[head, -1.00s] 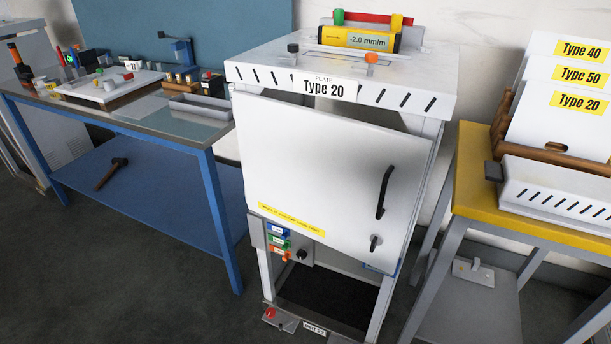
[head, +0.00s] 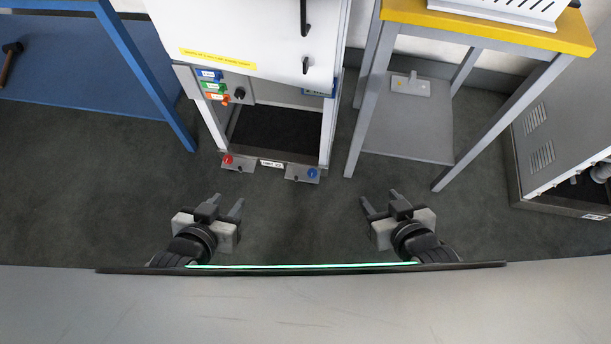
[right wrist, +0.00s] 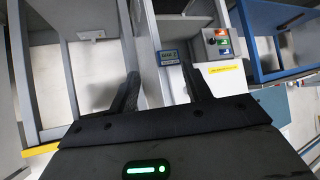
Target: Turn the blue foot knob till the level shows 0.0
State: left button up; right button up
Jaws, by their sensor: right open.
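The blue foot knob (head: 312,172) sits on the right foot plate of the white dispenser frame, low near the floor. The red foot knob (head: 227,160) sits on the left foot plate. My left gripper (head: 227,201) is open and empty, in front of and below the red knob in the head view. My right gripper (head: 379,198) is open and empty, to the right of and nearer than the blue knob. Its two fingers also show in the right wrist view (right wrist: 160,85), where I cannot make out the blue knob.
A blue workbench (head: 148,75) stands left and a yellow-topped stand (head: 480,27) right, its legs close to the blue knob. A grey cabinet (head: 560,130) is at far right. The cabinet door (head: 245,30) is above the feet. Floor between my grippers is clear.

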aim_at(312, 173)
jog(key=u, duration=0.45)
jog(key=k, duration=1)
jog(key=z, duration=0.3)
jog(key=i, duration=0.6)
jog(key=u, duration=2.1)
jog(key=k, duration=0.9)
jog(key=z, duration=1.65)
jog(key=i, duration=0.5)
jog(key=u, duration=0.05)
